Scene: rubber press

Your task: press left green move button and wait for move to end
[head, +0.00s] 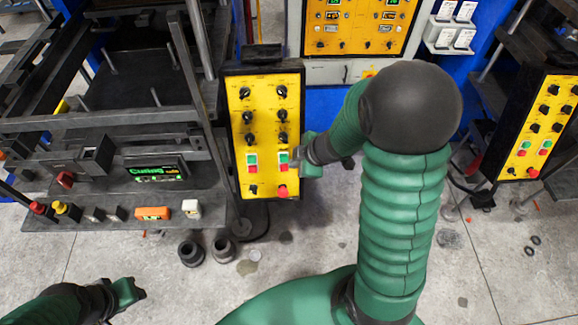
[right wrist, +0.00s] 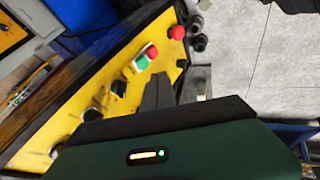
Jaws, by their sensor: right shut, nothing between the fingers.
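The yellow control panel (head: 263,125) on the left press carries two pairs of green and red buttons. The left pair has a green button (head: 252,158). The right pair has a green button (head: 284,157), right by the tip of my right gripper (head: 299,154). My right gripper is shut and empty; I cannot tell whether it touches the panel. In the right wrist view its dark fingers (right wrist: 158,92) lie close to a green button (right wrist: 141,63) and a red button. My left gripper (head: 132,291) is at the lower left, far from the panel; its jaws are unclear.
A red knob (head: 282,192) sits low on the panel. The press frame, with a "Curing" display (head: 157,174), stands left of it. A second yellow panel (head: 540,130) is at the right. Dark cylinders (head: 191,253) stand on the grey floor.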

